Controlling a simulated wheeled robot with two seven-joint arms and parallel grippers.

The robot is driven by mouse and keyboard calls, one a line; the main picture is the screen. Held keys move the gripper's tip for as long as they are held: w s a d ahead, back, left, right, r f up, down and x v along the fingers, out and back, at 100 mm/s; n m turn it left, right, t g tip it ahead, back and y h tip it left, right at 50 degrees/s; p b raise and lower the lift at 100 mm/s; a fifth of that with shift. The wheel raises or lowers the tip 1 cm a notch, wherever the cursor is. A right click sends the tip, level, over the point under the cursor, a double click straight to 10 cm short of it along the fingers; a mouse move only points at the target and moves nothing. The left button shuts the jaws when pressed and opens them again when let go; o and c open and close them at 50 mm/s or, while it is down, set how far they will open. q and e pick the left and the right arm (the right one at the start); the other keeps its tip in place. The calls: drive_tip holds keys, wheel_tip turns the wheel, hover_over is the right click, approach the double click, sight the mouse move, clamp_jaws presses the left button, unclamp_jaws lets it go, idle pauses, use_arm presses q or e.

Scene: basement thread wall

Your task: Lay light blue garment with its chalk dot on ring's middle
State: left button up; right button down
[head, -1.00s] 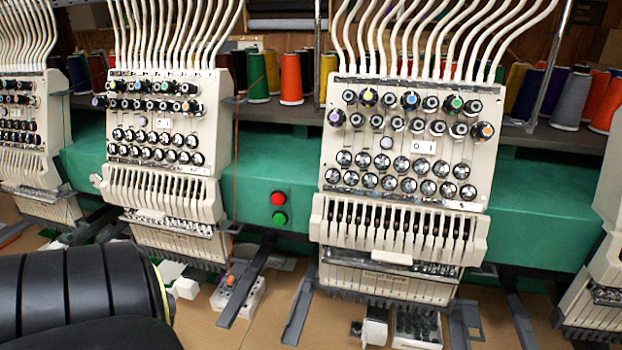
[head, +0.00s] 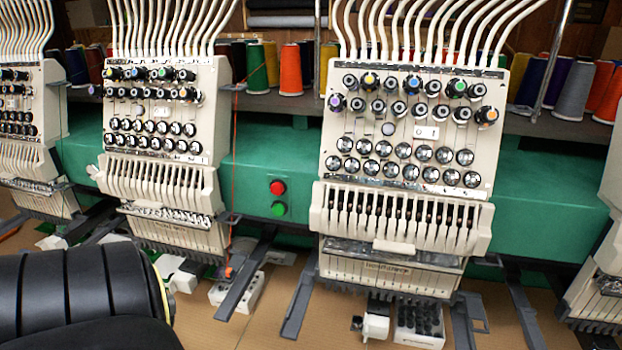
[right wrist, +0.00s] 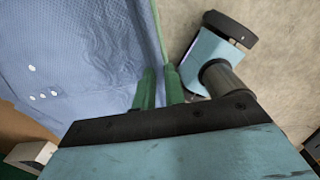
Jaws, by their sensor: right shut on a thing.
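The light blue garment (right wrist: 75,55) fills the upper left of the right wrist view, with a fine woven texture and some creases. Several small white spots (right wrist: 32,68) show near its left side; I cannot tell which, if any, is the chalk dot. My right gripper (right wrist: 159,74) has green fingers and is shut on the garment near its right edge. The ring is not visible in either view. The garment and both grippers are out of the head view.
Cream embroidery machine heads (head: 407,150) stand along a green beam (head: 540,220) with red and green buttons (head: 278,187). Dark grey arms (head: 247,275) jut out below them. Thread cones (head: 291,70) stand on a shelf behind. Brown floor or board (head: 270,325) shows between the arms.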

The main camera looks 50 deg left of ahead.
drive_tip(key=shift+r+p, duration=2.35)
drive_tip(key=shift+r, duration=0.2)
drive_tip(key=shift+f, duration=0.1)
